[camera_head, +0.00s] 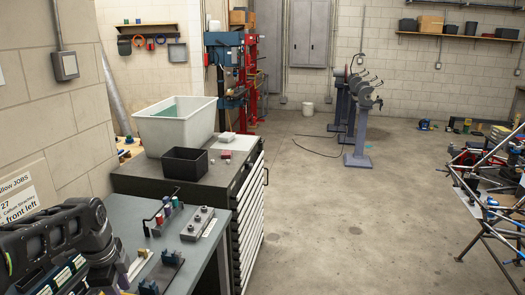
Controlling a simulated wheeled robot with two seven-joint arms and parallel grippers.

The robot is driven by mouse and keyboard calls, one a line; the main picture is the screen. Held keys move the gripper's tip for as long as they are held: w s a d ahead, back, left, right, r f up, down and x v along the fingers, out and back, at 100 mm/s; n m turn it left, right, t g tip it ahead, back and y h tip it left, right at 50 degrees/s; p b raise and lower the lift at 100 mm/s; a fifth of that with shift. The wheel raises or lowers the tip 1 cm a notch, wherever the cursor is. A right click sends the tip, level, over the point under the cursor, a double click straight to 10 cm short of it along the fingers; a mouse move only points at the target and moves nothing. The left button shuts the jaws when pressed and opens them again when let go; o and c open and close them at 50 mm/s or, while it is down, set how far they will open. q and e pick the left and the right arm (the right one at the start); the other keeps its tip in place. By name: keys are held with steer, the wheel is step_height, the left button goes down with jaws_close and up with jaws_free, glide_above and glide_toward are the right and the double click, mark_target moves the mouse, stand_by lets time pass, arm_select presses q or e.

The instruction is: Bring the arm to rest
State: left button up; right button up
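A dark, jointed arm (60,240), which looks like my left arm, reaches in from the lower left corner. It lies over the near left part of the workbench (215,255) and hides some of it. No fingertips show on it, so my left gripper is not seen. My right arm and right gripper are not in view.
A grey block with knobs (198,224) and small coloured items stand on the bench. Behind it, a drawer cabinet (235,185) carries a white bin (178,130) and a black box (184,164). A tube chassis (485,205) stands at right. The middle floor is clear.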

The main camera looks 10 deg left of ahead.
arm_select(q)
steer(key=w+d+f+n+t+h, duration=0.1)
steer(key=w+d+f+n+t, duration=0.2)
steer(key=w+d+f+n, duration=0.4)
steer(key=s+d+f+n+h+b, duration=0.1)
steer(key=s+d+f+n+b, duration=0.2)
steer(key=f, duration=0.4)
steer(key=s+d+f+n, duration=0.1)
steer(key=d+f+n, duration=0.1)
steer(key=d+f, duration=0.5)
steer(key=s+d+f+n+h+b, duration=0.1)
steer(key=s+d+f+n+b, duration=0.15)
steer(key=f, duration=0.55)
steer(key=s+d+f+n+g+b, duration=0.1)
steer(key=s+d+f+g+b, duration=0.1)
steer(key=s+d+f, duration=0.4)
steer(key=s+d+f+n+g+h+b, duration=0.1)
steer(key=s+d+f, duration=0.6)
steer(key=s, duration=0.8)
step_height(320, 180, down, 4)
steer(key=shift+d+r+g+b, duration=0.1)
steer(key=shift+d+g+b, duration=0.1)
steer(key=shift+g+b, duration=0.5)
